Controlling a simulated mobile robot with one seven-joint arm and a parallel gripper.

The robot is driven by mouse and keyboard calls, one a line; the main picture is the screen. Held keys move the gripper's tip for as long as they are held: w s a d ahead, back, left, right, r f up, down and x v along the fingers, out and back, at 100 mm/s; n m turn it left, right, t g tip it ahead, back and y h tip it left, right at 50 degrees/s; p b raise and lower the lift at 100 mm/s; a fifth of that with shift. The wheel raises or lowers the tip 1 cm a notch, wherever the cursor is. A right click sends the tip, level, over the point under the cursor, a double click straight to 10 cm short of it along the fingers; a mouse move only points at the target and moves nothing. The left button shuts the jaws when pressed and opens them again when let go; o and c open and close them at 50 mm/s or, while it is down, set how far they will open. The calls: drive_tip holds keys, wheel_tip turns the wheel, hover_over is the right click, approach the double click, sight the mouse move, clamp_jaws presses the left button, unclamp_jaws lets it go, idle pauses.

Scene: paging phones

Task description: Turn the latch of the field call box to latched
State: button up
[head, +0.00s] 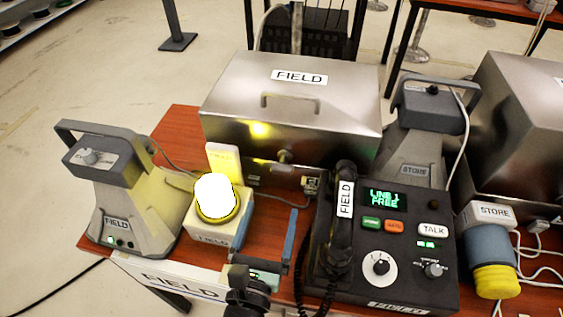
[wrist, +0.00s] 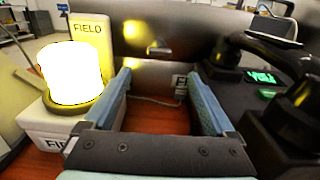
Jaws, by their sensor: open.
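The field call box (head: 225,95) is a closed silver metal box with a FIELD label and a lid handle, at the back middle of the red-brown table. Its latch, a small knob (head: 283,158), is on the front face; its turn position is too small to tell. In the wrist view the box front (wrist: 205,25) fills the top, with the latch (wrist: 159,47) blurred near the middle. My gripper (head: 267,228) is open and empty in front of the box, apart from the latch. Its two blue fingers (wrist: 158,85) point toward the box front.
A bright lit beacon (head: 215,198) on a white FIELD base stands close left of my gripper. A black FIELD phone console (head: 400,262) with handset (head: 342,225) stands close right. A grey FIELD speaker (head: 130,205) is far left. A cable (wrist: 150,101) runs below the box front.

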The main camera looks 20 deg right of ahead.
sight(281, 173)
drive_tip(key=x, duration=1.1)
drive_tip(key=shift+w+d+r, duration=0.1)
drive_tip(key=shift+w+d, duration=0.1)
drive_tip(key=shift+w, duration=0.05)
drive_tip(key=c, duration=1.4)
